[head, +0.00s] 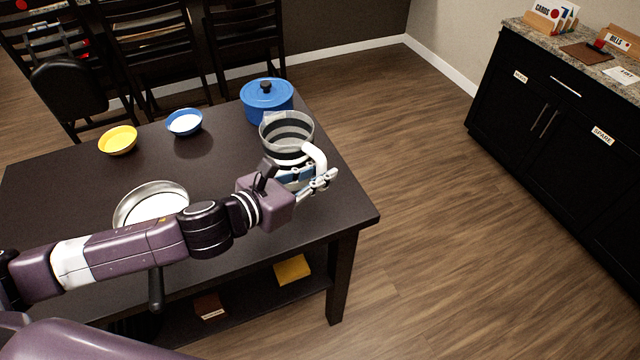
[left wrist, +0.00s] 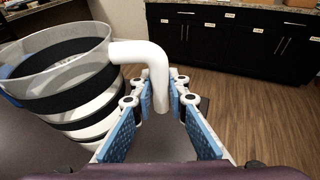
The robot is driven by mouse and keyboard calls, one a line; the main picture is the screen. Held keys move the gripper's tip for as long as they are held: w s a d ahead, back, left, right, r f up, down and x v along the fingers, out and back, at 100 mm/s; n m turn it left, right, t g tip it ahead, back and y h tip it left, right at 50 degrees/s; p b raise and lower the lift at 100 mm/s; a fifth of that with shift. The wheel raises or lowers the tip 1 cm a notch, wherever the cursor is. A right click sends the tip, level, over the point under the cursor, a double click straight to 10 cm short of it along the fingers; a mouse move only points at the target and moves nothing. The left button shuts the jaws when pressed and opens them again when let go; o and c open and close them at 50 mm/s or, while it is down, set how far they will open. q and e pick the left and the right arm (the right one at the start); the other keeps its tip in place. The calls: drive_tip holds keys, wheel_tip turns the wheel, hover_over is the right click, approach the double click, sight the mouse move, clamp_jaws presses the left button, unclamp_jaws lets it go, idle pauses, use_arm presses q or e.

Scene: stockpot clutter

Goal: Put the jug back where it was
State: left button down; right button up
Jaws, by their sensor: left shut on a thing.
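The jug (head: 286,128), with dark and pale bands, a clear rim and a white handle, is near the right end of the dark table (head: 225,160), in front of the blue pot. My left gripper (head: 312,180) is shut on the jug's handle. In the left wrist view the white handle (left wrist: 157,78) runs down between the blue finger pads (left wrist: 160,105), and the jug's body (left wrist: 65,80) stands upright at the left. I cannot tell whether its base touches the table; my gripper hides part of it. My right gripper is not in view.
A lidded blue pot (head: 267,100) stands just behind the jug. A blue bowl (head: 184,122), a yellow bowl (head: 118,140) and a metal pan (head: 133,201) are further left. Chairs (head: 150,50) line the far side. The table's right edge is close to the jug.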

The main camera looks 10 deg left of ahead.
sight(320, 190)
use_arm(q)
wheel_tip(320, 190, down, 2)
drive_tip(key=shift+f, duration=0.7)
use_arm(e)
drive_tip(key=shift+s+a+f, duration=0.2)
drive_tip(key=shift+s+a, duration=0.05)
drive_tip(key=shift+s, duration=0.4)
use_arm(q)
drive_tip(key=shift+f, duration=0.15)
drive_tip(key=c, duration=1.9)
unclamp_jaws()
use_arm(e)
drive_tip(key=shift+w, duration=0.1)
